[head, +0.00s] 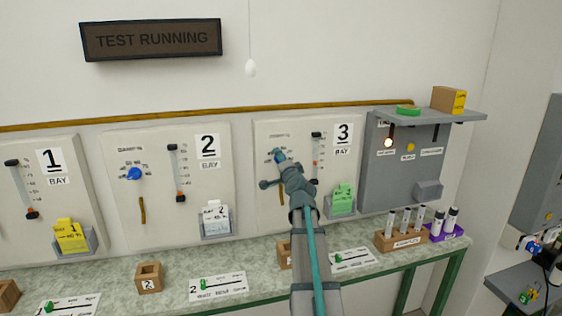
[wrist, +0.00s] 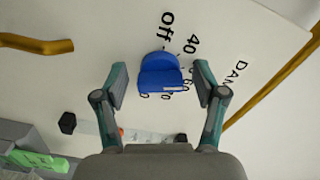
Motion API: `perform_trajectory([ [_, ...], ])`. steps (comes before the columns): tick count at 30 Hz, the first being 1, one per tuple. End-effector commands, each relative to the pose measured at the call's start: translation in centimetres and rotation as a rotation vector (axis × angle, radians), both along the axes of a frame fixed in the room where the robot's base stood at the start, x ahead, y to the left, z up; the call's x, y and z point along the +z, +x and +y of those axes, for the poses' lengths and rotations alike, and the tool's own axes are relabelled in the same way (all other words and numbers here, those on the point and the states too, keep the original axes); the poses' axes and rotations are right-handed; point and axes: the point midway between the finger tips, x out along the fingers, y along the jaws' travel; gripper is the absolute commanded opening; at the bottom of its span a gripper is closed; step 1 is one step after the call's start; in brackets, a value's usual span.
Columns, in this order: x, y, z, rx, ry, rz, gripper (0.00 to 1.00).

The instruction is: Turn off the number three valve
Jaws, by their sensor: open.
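The panel marked 3 BAY (head: 262,135) is on the wall right of centre in the head view. Its blue knob (head: 278,155) is partly hidden by my gripper (head: 276,171). In the wrist view the blue knob (wrist: 160,70) sits between the two fingers of my gripper (wrist: 161,82). The fingers are open, with a gap on each side of the knob. An "Off" mark and numbers such as 40 and 60 ring the knob. A pale strip shows on the knob's near face; which mark it points at is unclear.
Panels 1 (head: 10,150) and 2 (head: 115,150) are to the left with similar controls. Beside the knob is a slider (head: 317,160); a green card (head: 343,197) sits in a holder below. The bench (head: 260,265) holds blocks and cards.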

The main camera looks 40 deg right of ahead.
Motion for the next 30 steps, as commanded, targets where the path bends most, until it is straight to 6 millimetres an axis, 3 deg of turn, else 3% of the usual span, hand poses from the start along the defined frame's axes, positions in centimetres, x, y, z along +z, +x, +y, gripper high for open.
perform_trajectory([
  [7, -0.02, 0.02, 0.01, 0.0, 0.0, 0.0, 0.69],
  [18, -0.01, 0.01, 0.02, 0.0, -0.001, 0.0, 0.1],
  [30, -0.39, 0.04, -0.01, 0.0, -0.072, 0.03, 0.1],
])
